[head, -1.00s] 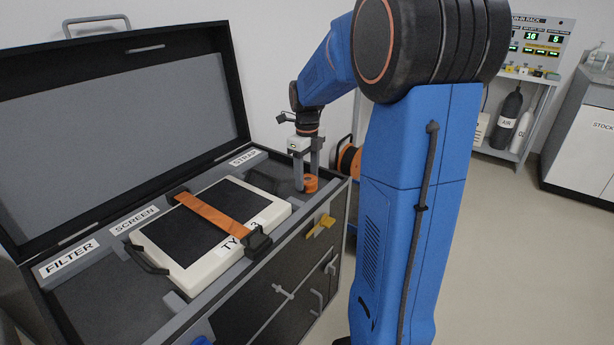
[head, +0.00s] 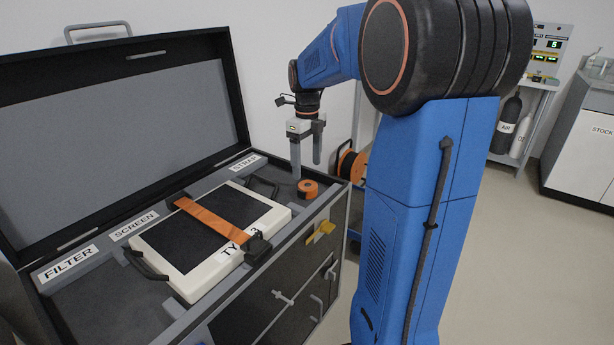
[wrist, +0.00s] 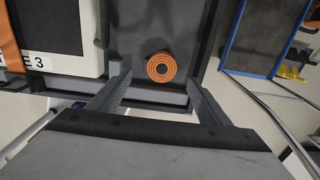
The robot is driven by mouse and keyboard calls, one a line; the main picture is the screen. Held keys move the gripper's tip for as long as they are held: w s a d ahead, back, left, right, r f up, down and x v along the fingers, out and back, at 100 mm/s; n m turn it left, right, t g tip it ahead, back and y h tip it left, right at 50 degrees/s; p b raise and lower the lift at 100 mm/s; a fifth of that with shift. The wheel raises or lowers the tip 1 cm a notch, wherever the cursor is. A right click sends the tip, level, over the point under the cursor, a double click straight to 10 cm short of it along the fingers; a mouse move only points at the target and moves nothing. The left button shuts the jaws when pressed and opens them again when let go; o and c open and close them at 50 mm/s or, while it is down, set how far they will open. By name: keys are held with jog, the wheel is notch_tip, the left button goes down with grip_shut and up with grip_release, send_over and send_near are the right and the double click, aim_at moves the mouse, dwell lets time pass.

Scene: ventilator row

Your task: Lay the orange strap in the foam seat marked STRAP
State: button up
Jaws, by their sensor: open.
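The orange strap is a rolled coil (head: 308,188) lying in the right-hand compartment of the open case, under the STRAP label (head: 245,162). In the wrist view the coil (wrist: 161,67) lies flat on the dark compartment floor, beyond my fingertips. My gripper (head: 306,168) is open and empty, above the coil and apart from it. Its two fingers also show in the wrist view (wrist: 160,95), spread wide with nothing between them. The seat's outline under the coil is hidden.
A cream framed screen (head: 190,285) with an orange band fills the case's middle. The raised lid (head: 120,125) stands behind. The case's front wall carries a yellow latch (head: 321,231). A cable reel (head: 350,166) stands right of the case. Open floor lies at the right.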

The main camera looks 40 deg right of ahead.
notch_tip(320, 180, up, 5)
jog(key=s+a+n+t, duration=0.1)
jog(key=s+a+n, duration=0.6)
jog(key=n, duration=0.1)
jog(key=s+a+f+n+t, duration=0.2)
jog(key=s+a+f+n, duration=0.2)
jog(key=s+n, duration=0.5)
jog(key=s+a+f+n+t, duration=0.1)
jog(key=s+a+f+n, duration=0.3)
jog(key=s+n, duration=0.6)
jog(key=a+n, duration=0.2)
jog(key=n, duration=0.3)
jog(key=shift+s+a+f+t, duration=0.2)
jog(key=shift+s+a+t, duration=0.1)
jog(key=shift+t, duration=0.1)
